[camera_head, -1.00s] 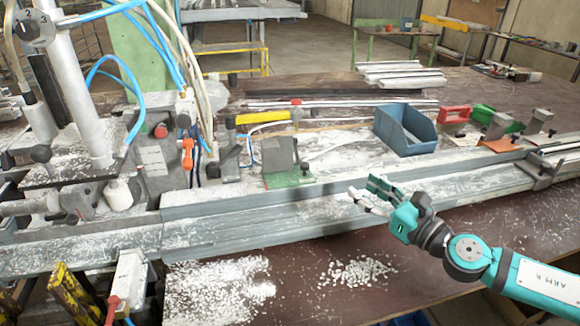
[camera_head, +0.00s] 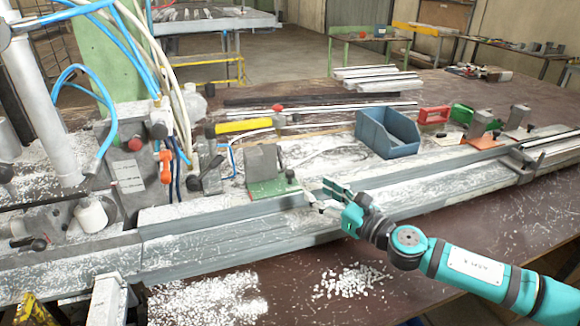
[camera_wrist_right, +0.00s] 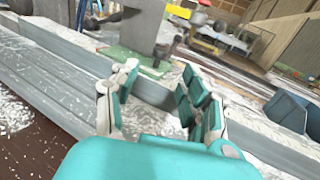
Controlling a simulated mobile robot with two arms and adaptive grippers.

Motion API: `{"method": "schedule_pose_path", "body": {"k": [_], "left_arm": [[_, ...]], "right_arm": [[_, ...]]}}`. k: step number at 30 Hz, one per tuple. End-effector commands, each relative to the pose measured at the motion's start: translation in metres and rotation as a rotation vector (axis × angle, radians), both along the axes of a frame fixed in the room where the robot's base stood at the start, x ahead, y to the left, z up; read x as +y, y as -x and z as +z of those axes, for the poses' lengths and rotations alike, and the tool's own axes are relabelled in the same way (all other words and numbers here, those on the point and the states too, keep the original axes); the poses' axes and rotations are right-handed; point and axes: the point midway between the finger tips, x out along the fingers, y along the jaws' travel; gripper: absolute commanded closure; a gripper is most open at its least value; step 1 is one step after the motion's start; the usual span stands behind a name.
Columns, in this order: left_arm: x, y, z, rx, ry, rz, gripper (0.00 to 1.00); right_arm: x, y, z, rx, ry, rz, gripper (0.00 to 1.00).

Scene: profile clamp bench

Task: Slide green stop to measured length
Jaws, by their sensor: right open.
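The green stop is a grey upright block on a green base plate (camera_head: 273,190), with a dark-knobbed lever at its right side. It sits at the back edge of the long grey profile rail (camera_head: 240,225). In the right wrist view the green base (camera_wrist_right: 135,62) lies just ahead of the fingers, under its grey block (camera_wrist_right: 135,25). My right gripper (camera_head: 320,194) is open and empty, just right of the stop and over the rail. The wrist view shows its fingers (camera_wrist_right: 158,92) spread, with a gap to the stop. My left gripper is not in view.
A blue bin (camera_head: 388,133) stands behind the rail at right. A stop with an orange base (camera_head: 484,142) and a red-handled piece (camera_head: 433,114) lie farther right. Hoses and a machine column crowd the left.

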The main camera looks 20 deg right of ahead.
Motion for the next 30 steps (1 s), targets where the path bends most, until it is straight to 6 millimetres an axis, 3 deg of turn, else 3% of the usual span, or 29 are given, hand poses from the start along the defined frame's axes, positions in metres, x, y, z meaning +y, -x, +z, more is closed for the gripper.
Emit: {"method": "schedule_pose_path", "body": {"k": [3, 9, 15, 29, 30], "left_arm": [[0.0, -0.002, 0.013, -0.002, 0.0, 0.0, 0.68], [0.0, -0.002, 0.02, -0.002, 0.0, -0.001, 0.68], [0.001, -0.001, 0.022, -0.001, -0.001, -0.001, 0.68], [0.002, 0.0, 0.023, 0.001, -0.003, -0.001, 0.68], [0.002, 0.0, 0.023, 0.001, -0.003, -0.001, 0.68]], "right_arm": [[0.013, -0.026, 0.006, -0.003, -0.003, 0.001, 0.54], [0.029, -0.065, 0.003, -0.001, -0.004, -0.001, 0.54], [0.041, -0.091, 0.001, 0.0, -0.002, -0.001, 0.54], [0.046, -0.102, -0.001, 0.001, 0.0, -0.001, 0.54], [0.046, -0.102, -0.001, 0.001, 0.0, -0.001, 0.59]]}}
